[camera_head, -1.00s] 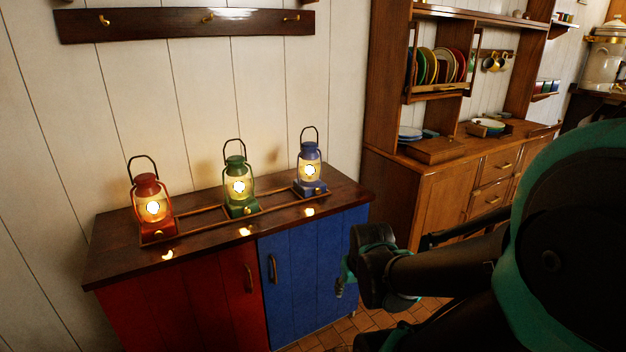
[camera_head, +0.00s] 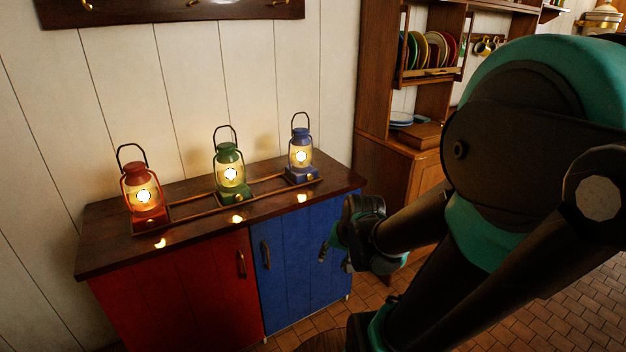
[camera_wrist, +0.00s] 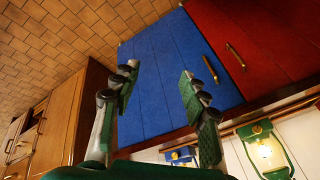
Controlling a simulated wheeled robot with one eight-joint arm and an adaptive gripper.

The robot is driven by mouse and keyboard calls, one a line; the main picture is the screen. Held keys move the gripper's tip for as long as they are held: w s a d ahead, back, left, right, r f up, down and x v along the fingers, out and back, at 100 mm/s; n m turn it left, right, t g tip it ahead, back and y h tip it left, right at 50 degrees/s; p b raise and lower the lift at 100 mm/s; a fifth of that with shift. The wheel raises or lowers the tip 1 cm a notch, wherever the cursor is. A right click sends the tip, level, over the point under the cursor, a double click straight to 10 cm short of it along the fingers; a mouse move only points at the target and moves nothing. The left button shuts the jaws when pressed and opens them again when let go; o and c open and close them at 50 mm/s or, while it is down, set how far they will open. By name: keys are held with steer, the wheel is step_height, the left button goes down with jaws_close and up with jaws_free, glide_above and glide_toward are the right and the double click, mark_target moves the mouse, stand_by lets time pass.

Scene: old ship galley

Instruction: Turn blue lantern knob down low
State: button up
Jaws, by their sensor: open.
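The blue lantern (camera_head: 301,157) stands lit on the cabinet top, at the right end of a row of three. A small brass knob (camera_head: 313,175) shows faintly on its base. In the wrist view, which is upside down, part of the blue lantern's base (camera_wrist: 180,155) shows at the bottom, partly behind a finger. My gripper (camera_head: 335,257) is open and empty, in front of the blue cabinet door, lower than the lantern and to its right. In the wrist view my gripper (camera_wrist: 158,72) has its fingers spread, with the blue door (camera_wrist: 155,95) behind them.
The lit green lantern (camera_head: 230,172) and red lantern (camera_head: 142,192) stand to the left within a low wooden rail (camera_head: 190,208). The cabinet top (camera_head: 110,245) has a bare front edge. A dresser (camera_head: 385,175) with plates stands at the right. Tiled floor (camera_head: 560,310) is clear there.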

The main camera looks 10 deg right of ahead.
steer(key=w+r+m+t+y, duration=0.2)
steer(key=w+r+m, duration=0.1)
steer(key=w+m, duration=0.65)
steer(key=m+t+y, duration=0.3)
steer(key=m+t, duration=0.2)
steer(key=m, duration=1.5)
glide_toward(311, 178)
steer(key=x, duration=0.8)
jaws_close()
